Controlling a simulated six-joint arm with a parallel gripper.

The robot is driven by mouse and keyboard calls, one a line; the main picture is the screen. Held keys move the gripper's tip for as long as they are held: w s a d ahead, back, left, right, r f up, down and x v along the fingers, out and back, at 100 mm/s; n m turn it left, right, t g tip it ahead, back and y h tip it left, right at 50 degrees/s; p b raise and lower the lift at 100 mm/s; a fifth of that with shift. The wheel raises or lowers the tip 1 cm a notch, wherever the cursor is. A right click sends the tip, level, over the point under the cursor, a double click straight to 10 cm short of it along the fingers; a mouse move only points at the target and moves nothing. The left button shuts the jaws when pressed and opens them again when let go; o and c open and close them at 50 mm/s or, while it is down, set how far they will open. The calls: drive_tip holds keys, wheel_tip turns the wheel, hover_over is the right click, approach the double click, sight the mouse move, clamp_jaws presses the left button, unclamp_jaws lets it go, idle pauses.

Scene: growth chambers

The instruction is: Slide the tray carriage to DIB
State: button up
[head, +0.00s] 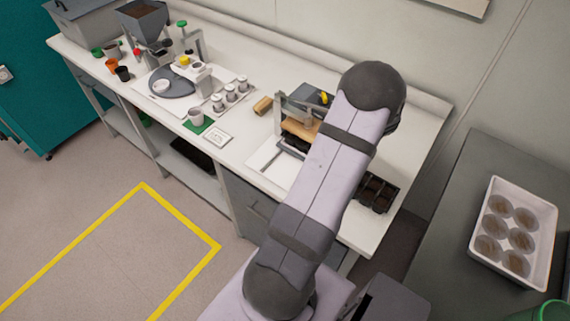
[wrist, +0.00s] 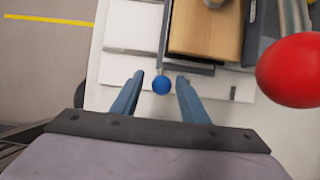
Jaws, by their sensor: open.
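In the wrist view my gripper (wrist: 160,78) is open, with one finger on each side of a small blue ball knob (wrist: 161,86). I cannot tell whether either finger touches it. The knob sits at the near edge of a grey carriage-like part (wrist: 187,68) that carries a wooden block (wrist: 205,35). White strips of a base (wrist: 130,70) lie beneath. In the head view my arm hides the gripper and much of this station (head: 283,118), whose white base plate (head: 268,158) shows at left. No DIB marking is readable.
A large red ball knob (wrist: 291,70) stands close on the right in the wrist view. In the head view a black cell tray (head: 377,190) lies right of my arm on the white bench (head: 350,230). A white tray of round pots (head: 548,215) stands on the right-hand counter.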

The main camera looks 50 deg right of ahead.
drive_tip(key=shift+r+p, duration=2.8)
drive_tip(key=shift+r, duration=0.65)
drive_tip(key=shift+f, duration=0.1)
drive_tip(key=shift+w+a, duration=0.25)
drive_tip(key=w+a+r+n+g+y+b, duration=0.1)
drive_tip(key=w+a+n+g+b, duration=0.1)
drive_tip(key=w+a+n, duration=0.7)
drive_tip(key=w+a+r+n+g+y+b, duration=0.15)
drive_tip(key=w+a+n, duration=0.4)
drive_tip(key=a, duration=0.55)
drive_tip(key=s+a+n+g+h+b, duration=0.1)
drive_tip(key=s+a+n, duration=0.2)
drive_tip(key=a+n, duration=0.8)
drive_tip(key=s+a+n+h+b, duration=0.1)
drive_tip(key=s+a+n+b, duration=0.1)
drive_tip(key=a+n, duration=0.8)
drive_tip(key=shift+s+a+r+n+g, duration=0.15)
drive_tip(key=shift+s+a+n+g, duration=0.2)
drive_tip(key=shift+s+a, duration=0.6)
